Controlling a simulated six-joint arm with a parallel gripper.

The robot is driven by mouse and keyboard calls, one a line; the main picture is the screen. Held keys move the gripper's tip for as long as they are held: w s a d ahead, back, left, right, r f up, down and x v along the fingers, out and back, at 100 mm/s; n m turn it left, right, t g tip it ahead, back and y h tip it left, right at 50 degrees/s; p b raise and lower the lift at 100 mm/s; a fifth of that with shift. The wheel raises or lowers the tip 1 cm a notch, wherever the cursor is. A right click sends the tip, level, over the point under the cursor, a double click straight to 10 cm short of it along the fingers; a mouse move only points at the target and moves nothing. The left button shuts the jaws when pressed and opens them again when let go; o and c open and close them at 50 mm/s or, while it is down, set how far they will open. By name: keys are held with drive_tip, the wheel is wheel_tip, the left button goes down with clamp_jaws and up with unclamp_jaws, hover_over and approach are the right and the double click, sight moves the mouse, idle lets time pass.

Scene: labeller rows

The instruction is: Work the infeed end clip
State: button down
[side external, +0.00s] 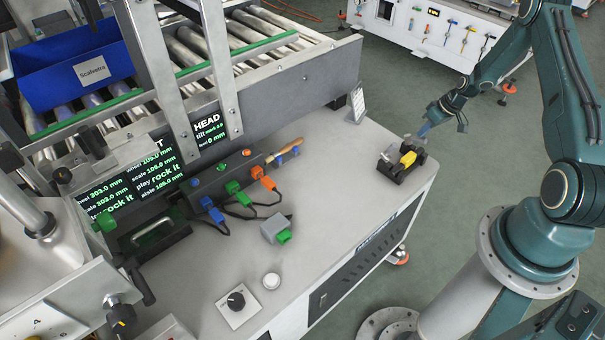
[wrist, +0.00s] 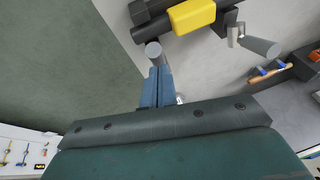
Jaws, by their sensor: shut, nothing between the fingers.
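A black clip-like fixture with a yellow block (side external: 403,160) sits at the far right corner of the grey bench; I take it for the infeed end clip, though no label shows. It also shows at the top of the wrist view, with its yellow block (wrist: 192,15), a grey round-ended pin (wrist: 153,49) and a grey lever knob (wrist: 260,47). My gripper (side external: 424,131) is shut and empty, just beyond the fixture. In the wrist view its blue fingertips (wrist: 156,72) lie close by the grey pin; I cannot tell whether they touch.
The bench top (side external: 330,205) is mostly clear. Coloured plugs with cables (side external: 238,192), a wooden-handled tool (side external: 284,146) and a small printed card stand (side external: 357,103) are on it. A roller conveyor (side external: 215,45) with a blue bin (side external: 75,65) runs behind.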

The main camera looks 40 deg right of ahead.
drive_tip(key=shift+s+f, duration=1.05)
drive_tip(key=shift+f, duration=0.05)
drive_tip(key=shift+r, duration=0.1)
drive_tip(key=s+f+v, duration=0.1)
drive_tip(key=s+v, duration=0.1)
drive_tip(key=v, duration=1)
drive_tip(key=shift+s+d+r, duration=0.25)
drive_tip(key=shift+s+r, duration=0.15)
drive_tip(key=shift+s, duration=0.05)
